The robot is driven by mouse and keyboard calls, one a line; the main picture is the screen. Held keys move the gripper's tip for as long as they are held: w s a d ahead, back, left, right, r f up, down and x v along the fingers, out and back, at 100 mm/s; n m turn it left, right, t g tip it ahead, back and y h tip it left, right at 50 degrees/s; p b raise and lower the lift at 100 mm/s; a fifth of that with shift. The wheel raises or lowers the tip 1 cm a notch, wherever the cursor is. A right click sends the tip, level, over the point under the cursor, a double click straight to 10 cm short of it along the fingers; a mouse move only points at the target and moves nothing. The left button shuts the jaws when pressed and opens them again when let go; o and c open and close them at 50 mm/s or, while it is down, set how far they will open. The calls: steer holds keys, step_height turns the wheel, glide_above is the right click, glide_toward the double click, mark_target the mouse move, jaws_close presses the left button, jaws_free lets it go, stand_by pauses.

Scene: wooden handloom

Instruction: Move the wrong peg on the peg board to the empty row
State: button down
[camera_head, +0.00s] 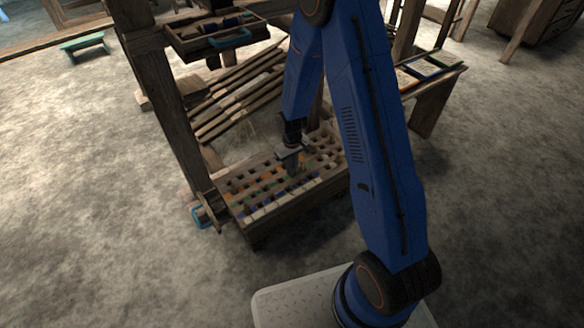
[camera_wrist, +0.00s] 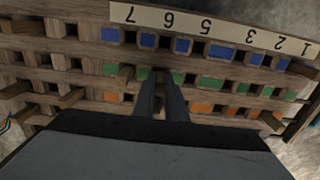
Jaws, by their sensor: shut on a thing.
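The wooden peg board (camera_head: 300,204) lies low at the front of the loom, and its rows of holes fill much of the wrist view (camera_wrist: 90,50). Its rows carry blue, green and orange marks, and a pale strip of upside-down numbers (camera_wrist: 210,28) runs along one edge. My gripper (camera_head: 290,153) is over the board, pointing down. In the wrist view my gripper's fingers (camera_wrist: 161,78) are close together at the green row, shut on a peg that they mostly hide.
The loom's wooden post (camera_head: 165,100) rises left of the board. A tray with a blue handle (camera_head: 228,40) hangs above, and slanted slats (camera_head: 235,95) lie behind. A side rack (camera_head: 430,72) stands at the right. The floor (camera_head: 130,240) at the left front is clear.

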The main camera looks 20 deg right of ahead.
steer(key=c, duration=1.7)
jaws_free()
steer(key=shift+r, duration=0.1)
step_height(320, 180, up, 17)
steer(key=shift+r, duration=0.1)
